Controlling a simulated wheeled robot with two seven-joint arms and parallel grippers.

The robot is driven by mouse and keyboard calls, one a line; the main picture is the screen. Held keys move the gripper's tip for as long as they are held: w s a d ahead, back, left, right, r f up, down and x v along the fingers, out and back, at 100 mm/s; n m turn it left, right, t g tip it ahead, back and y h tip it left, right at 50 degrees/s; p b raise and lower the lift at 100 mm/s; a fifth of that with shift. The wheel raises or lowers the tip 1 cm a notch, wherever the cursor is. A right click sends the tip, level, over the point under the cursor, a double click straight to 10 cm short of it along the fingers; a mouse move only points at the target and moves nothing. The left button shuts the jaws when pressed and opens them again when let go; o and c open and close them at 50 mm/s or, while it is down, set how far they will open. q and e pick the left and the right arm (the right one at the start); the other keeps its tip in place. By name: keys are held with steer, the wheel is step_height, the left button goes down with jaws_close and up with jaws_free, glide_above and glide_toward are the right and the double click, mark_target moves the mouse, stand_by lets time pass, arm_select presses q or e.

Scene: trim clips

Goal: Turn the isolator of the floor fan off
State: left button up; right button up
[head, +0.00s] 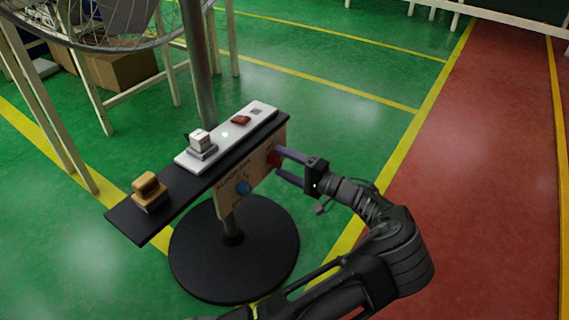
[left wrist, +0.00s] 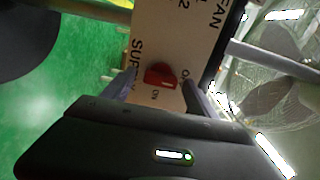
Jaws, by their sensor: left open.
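The red knob (head: 273,158), which looks like the isolator, sits on the beige front panel (head: 226,200) of a stand. In the left wrist view the red knob (left wrist: 160,76) has "ON" printed below it and the word "SUPPLY" beside it; a label at its right is partly hidden. My left gripper (head: 281,165) is open, with one finger on each side of the knob; I cannot tell whether they touch it. A blue knob (head: 243,188) is lower left on the panel. The fan's wire cage (head: 150,38) is at the upper left. My right gripper is not in view.
The black shelf (head: 125,222) above the panel carries a yellow-brown block (head: 149,187), a white switch box (head: 201,143) and a small red item (head: 241,120). A round black base (head: 205,270) stands below. The red and green floor at right is clear.

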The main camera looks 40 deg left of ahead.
arm_select(q)
steer(key=shift+d+r, duration=0.1)
steer(key=shift+d, duration=0.45)
steer(key=d+p, duration=0.2)
steer(key=d, duration=0.4)
steer(key=shift+d, duration=0.4)
